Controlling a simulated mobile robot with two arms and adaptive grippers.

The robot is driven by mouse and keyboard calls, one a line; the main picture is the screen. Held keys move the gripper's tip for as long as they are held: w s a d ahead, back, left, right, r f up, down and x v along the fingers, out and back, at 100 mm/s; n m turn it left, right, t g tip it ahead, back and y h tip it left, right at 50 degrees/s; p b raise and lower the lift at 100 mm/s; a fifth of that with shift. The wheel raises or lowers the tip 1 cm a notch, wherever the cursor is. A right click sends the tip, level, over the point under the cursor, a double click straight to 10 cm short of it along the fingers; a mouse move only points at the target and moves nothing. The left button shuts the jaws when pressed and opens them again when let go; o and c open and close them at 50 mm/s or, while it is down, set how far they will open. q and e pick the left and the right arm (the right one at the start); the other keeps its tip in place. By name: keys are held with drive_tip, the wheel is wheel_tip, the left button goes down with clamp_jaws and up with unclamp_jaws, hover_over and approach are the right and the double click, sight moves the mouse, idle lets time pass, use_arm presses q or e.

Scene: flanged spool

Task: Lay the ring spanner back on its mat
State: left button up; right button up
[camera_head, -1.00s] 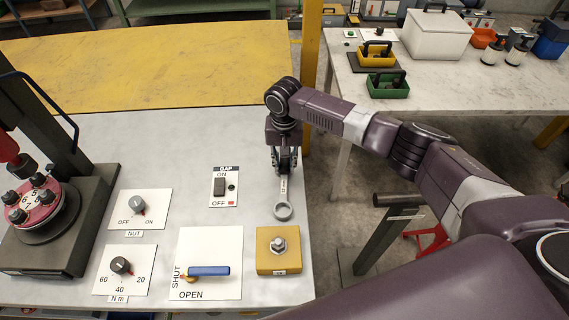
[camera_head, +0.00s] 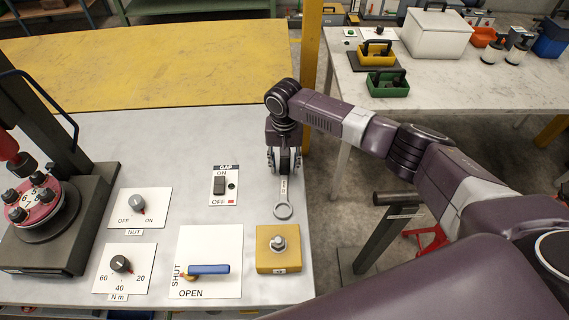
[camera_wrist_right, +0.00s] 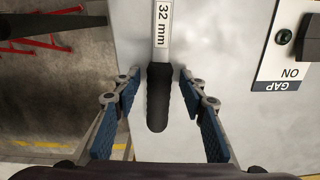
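The ring spanner has a grey shank marked 32 mm, a ring end (camera_head: 283,211) toward the near side, and a black handle (camera_wrist_right: 158,97). It appears to lie on the pale tabletop near its right edge. My right gripper (camera_head: 284,160) is around the handle. In the right wrist view its blue-padded fingers (camera_wrist_right: 160,115) stand apart with a clear gap on each side of the handle. I cannot make out a separate mat under the spanner. My left gripper is not in view.
A yellow block with a nut (camera_head: 278,249) sits just in front of the ring. The GAP switch panel (camera_head: 224,186) is left of the spanner. A blue-handled SHUT/OPEN lever (camera_head: 208,269) is near the front. The table edge is close on the right, with floor beyond.

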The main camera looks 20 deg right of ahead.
wheel_tip(320, 180, up, 12)
idle(0.7)
